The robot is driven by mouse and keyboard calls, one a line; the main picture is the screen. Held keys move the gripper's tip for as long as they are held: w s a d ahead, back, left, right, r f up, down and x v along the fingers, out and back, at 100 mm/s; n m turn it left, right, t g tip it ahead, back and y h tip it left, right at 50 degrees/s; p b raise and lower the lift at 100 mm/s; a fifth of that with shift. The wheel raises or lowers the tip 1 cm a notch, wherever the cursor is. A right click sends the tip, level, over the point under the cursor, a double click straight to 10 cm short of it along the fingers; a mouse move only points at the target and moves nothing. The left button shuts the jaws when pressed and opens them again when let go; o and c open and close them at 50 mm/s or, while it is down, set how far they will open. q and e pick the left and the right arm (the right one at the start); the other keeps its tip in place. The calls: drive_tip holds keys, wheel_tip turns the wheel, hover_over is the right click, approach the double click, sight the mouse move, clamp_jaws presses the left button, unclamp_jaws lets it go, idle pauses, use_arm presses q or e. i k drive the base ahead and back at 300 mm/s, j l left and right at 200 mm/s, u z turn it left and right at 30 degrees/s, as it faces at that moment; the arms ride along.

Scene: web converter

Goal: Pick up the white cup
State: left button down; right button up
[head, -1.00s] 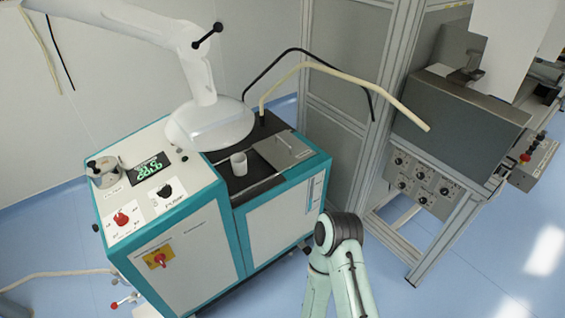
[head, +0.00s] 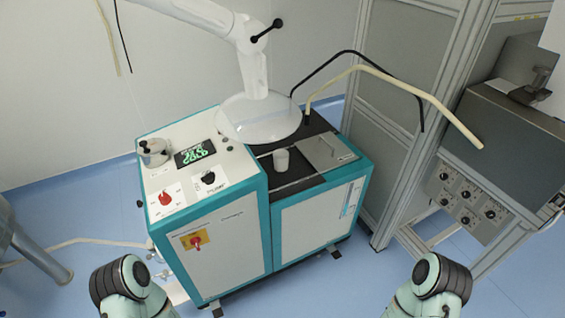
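The white cup (head: 281,160) stands upright on the black top surface of the teal and white machine cabinet (head: 318,222). It sits just below the white hood and to the left of a grey metal plate. Parts of both my arms show at the bottom edge, one at the lower left and one at the lower right. Both are well short of the cup. No gripper fingers show in the view.
A white extraction hood (head: 258,118) on an arm hangs close behind the cup. A grey metal plate (head: 328,150) lies to the cup's right. A control panel with a red knob (head: 165,198) is at left. Black and cream hoses arch at right. Blue floor (head: 330,290) is open in front.

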sight(281, 155)
drive_tip(key=i+l, duration=0.25)
drive_tip(key=i+l+u, duration=0.1)
drive_tip(key=i+l, duration=0.15)
drive_tip(key=l, duration=0.2)
drive_tip(key=i+l, duration=0.25)
drive_tip(key=i+l+u, duration=0.1)
drive_tip(key=l, duration=0.35)
drive_tip(key=i, duration=0.1)
